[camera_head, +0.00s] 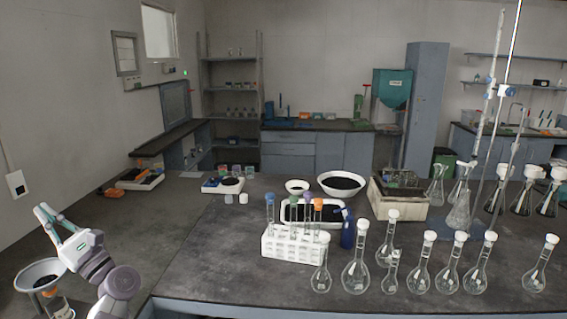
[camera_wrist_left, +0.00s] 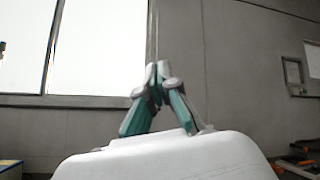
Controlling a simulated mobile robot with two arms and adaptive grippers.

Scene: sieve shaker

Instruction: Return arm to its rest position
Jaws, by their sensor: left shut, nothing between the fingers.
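My left gripper (camera_head: 44,213) is at the far left of the head view, raised above the floor side of the bench and pointing up and away. Its green and grey fingers are shut with nothing between them. In the left wrist view the fingertips (camera_wrist_left: 157,72) meet in front of a grey wall and a bright window. My right gripper is not in view.
On the bench (camera_head: 215,255) are a white tube rack (camera_head: 291,247), several glass flasks (camera_head: 356,268) and a bowl of dark grains (camera_head: 341,183).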

